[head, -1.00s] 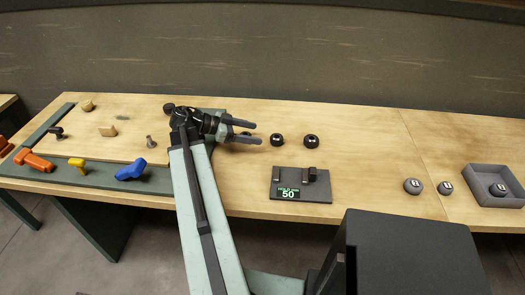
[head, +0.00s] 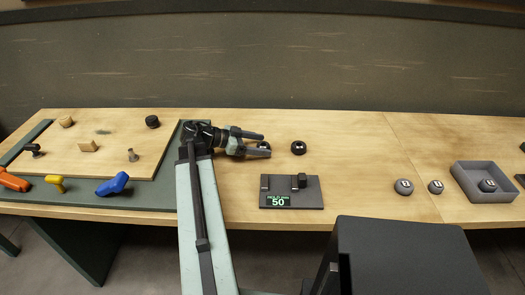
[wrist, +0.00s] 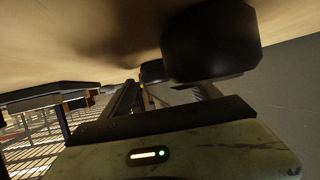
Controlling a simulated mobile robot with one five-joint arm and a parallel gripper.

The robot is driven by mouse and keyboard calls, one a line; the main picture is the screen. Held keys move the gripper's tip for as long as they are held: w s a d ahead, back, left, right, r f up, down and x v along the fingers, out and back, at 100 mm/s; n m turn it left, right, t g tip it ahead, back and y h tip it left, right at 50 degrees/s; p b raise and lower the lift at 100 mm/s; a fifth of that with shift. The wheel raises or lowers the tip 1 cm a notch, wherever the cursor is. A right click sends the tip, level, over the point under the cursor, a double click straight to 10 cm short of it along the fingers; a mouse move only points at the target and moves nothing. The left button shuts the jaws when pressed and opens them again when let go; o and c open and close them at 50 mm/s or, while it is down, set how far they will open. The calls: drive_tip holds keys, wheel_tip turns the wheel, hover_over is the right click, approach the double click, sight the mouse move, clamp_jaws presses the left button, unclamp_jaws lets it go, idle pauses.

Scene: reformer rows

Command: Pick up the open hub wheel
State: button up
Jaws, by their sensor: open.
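Two small black wheels stand on the bench at the middle in the head view. The right wheel (head: 298,147) is clear of my gripper and shows a pale centre. The left wheel (head: 263,145) lies between the tips of my open gripper (head: 266,146) and is partly hidden by them. I cannot tell from the hubs which one is the open hub wheel. In the wrist view a large dark wheel (wrist: 210,40) fills the top centre, close to the camera, with another dark round part (wrist: 152,72) beyond it. No wheel is visibly gripped.
A dark stand with a "50" display (head: 290,192) sits in front of the wheels. Grey round pieces (head: 403,187) and a grey tray (head: 481,193) are to the right. A board (head: 60,150) with pegs, blocks and a black round piece (head: 152,121) is left. Bench behind the wheels is clear.

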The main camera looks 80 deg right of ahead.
sight(259, 145)
drive_tip(key=c, duration=1.5)
drive_tip(key=shift+r, duration=0.15)
wheel_tip(259, 145, up, 10)
drive_tip(key=p, duration=1)
